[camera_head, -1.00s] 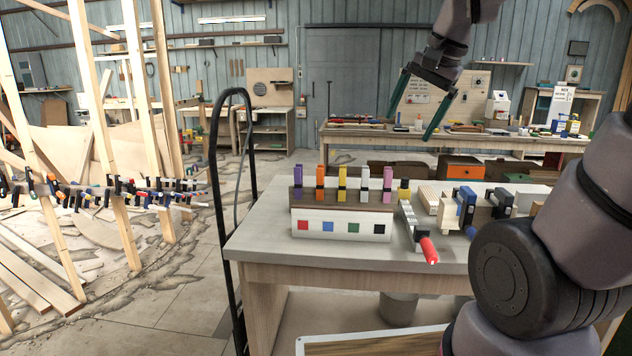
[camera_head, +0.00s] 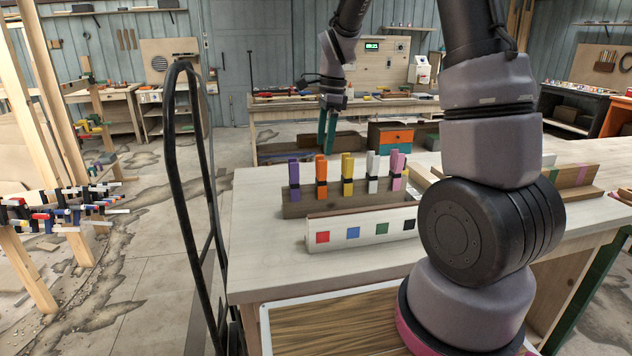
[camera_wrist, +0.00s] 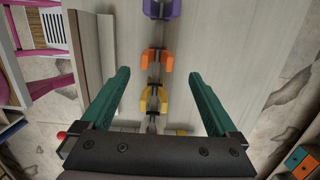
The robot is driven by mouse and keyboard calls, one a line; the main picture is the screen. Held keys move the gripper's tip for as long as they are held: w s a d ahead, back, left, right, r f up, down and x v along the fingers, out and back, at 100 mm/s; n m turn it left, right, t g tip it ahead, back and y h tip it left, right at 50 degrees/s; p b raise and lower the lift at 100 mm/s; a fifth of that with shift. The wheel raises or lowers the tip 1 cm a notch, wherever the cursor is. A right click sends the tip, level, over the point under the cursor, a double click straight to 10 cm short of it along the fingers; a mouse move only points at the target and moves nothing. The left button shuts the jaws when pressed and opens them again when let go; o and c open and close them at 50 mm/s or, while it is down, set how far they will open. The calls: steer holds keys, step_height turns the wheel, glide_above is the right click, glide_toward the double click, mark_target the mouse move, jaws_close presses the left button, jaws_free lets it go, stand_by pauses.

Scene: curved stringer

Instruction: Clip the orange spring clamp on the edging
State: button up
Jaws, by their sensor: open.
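The orange spring clamp (camera_head: 320,177) stands upright in a dark wooden rack (camera_head: 300,210) on the near workbench, between a purple clamp and a yellow one. My gripper (camera_head: 326,146) is open, with green fingers pointing down above the rack in the head view. In the wrist view my gripper (camera_wrist: 158,75) is empty, and the orange clamp (camera_wrist: 154,60) shows between and slightly past the fingertips, touching neither. A long curved row of clamps (camera_head: 65,207) runs along wooden uprights at the left; I cannot tell for sure which strip is the edging.
Yellow (camera_head: 347,175), white (camera_head: 373,172) and pink (camera_head: 397,172) clamps stand close by in the rack. A white block with coloured squares (camera_head: 365,230) sits in front. A black tubular frame (camera_head: 172,200) rises left of the workbench (camera_head: 260,262).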

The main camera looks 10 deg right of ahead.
mark_target(320, 169)
steer(key=f, duration=0.3)
steer(key=a+f, duration=0.1)
steer(key=f, duration=0.4)
steer(key=shift+s+a+f, duration=0.2)
steer(key=shift+s+f, duration=0.05)
steer(key=shift+f, duration=0.05)
jaws_close()
